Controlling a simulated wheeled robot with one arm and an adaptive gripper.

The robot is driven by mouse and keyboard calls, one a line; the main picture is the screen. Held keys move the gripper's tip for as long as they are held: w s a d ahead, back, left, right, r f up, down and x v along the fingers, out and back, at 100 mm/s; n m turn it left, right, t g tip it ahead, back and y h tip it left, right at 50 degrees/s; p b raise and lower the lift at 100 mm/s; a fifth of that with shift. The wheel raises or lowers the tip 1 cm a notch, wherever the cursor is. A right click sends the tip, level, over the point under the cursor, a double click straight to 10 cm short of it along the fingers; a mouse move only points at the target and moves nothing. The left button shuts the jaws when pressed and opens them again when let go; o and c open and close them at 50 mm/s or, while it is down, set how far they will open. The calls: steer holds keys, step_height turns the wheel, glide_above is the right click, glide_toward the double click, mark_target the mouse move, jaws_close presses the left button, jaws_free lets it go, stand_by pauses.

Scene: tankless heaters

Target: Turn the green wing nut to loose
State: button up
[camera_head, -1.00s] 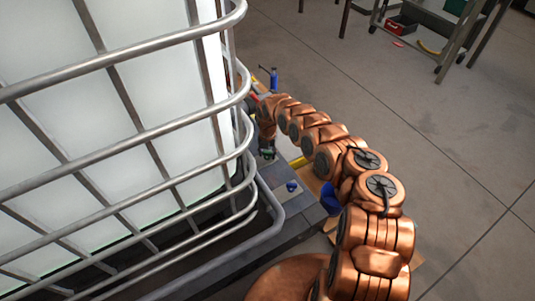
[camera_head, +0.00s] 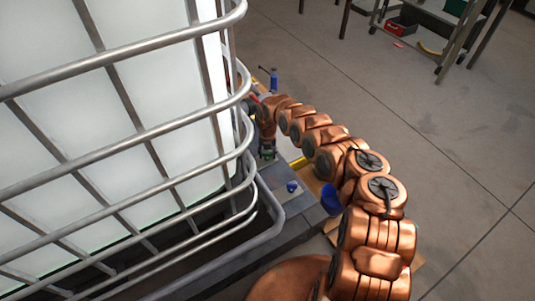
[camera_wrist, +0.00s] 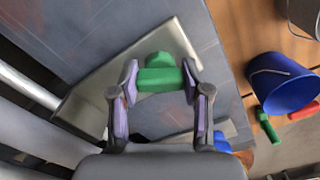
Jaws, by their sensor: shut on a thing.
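The green wing nut (camera_wrist: 158,76) is in the upper middle of the wrist view, between the two fingertips of my gripper (camera_wrist: 160,82). My gripper is shut on it, one finger at each end of its wings. A pale metal plate or bracket (camera_wrist: 178,40) lies behind the nut. In the head view my gripper (camera_head: 267,152) is small, beside the cage, and a bit of green shows at it. What the nut is threaded on is hidden.
A tank in a metal bar cage (camera_head: 130,135) fills the left. A blue bucket (camera_wrist: 285,82) and a green-handled tool (camera_wrist: 267,125) lie at the right of the wrist view. A small blue object (camera_head: 292,187) sits on the grey ledge (camera_head: 300,207). Open floor lies right.

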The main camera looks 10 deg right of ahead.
steer(key=o, duration=1.2)
steer(key=shift+c, duration=0.2)
step_height(320, 180, up, 10)
steer(key=shift+d+r, duration=0.1)
steer(key=shift+r, duration=0.9)
